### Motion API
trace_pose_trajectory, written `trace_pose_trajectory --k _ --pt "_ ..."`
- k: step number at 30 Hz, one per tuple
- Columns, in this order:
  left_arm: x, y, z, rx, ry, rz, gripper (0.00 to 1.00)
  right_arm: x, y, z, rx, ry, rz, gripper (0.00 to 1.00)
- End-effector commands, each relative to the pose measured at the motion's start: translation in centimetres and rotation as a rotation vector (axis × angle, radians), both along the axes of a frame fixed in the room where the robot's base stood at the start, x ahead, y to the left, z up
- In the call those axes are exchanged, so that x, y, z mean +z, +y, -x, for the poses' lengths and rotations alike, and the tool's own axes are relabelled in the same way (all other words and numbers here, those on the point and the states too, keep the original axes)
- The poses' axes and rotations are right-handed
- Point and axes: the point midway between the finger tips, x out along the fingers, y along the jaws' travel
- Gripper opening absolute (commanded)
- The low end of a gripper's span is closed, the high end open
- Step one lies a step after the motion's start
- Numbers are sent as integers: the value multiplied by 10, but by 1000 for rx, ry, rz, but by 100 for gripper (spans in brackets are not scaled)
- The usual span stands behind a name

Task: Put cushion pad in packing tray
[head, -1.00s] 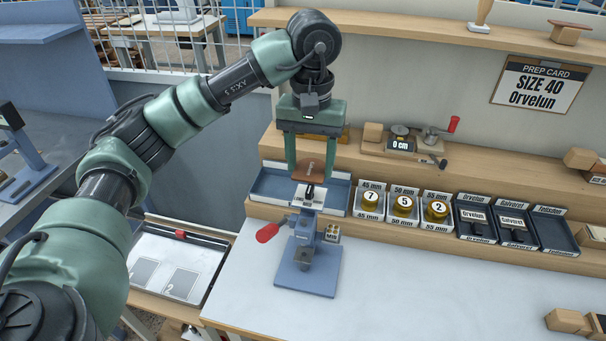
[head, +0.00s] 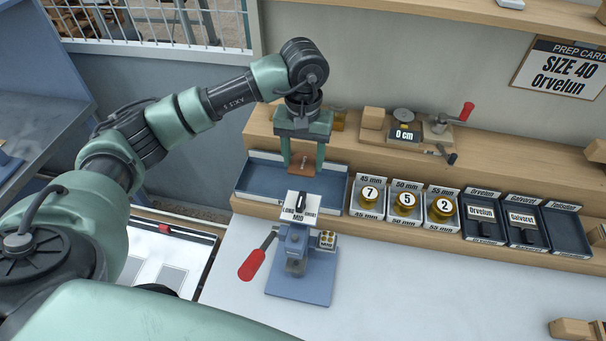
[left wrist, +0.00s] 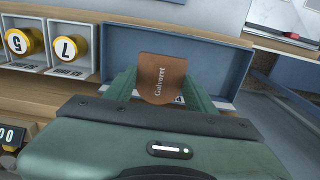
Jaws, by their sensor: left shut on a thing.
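A small brown pad (head: 304,170) with white lettering that reads Galvoret in the left wrist view (left wrist: 162,78) is the only thing here that looks like the cushion pad. My left gripper (head: 303,163) is shut on it, with one finger at each side. The pad hangs over the blue packing tray (head: 255,184) on the shelf step. The tray also shows behind the pad in the left wrist view (left wrist: 215,52). I cannot tell how far the pad is above the tray floor. My right gripper is out of view.
The blue stamping press (head: 300,262) with a red handle stands just in front of the tray. Labelled bins with yellow rolls (head: 405,203) and dark bins (head: 483,222) line the step to the right. The white tabletop (head: 420,290) is mostly clear.

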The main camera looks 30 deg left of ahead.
Motion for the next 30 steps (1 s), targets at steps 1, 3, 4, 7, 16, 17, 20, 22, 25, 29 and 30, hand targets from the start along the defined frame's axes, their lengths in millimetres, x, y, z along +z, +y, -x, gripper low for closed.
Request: trace_pose_trajectory --k 1,3,4,7,16,17,20,22,25,29,30 --pt "-10 -1 1 1 6 2 12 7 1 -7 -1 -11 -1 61" --pt "-22 0 1 0 5 1 12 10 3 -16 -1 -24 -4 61" --pt "-27 0 1 0 3 0 12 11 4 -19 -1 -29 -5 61" --pt "-36 -1 0 1 1 1 12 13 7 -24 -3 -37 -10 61" --pt "-67 -1 1 1 5 2 12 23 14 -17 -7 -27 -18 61" --pt "-72 -1 1 1 4 2 12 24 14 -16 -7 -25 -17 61" --pt "-81 0 0 1 1 1 12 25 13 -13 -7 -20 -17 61" --pt "-82 0 -1 0 -1 1 12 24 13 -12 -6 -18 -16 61" --pt "-81 0 -1 0 -1 1 12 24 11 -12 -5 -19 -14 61" --pt "-84 0 -1 0 -1 1 12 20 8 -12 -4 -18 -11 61" --pt "-85 0 -1 0 -1 1 12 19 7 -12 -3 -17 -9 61"
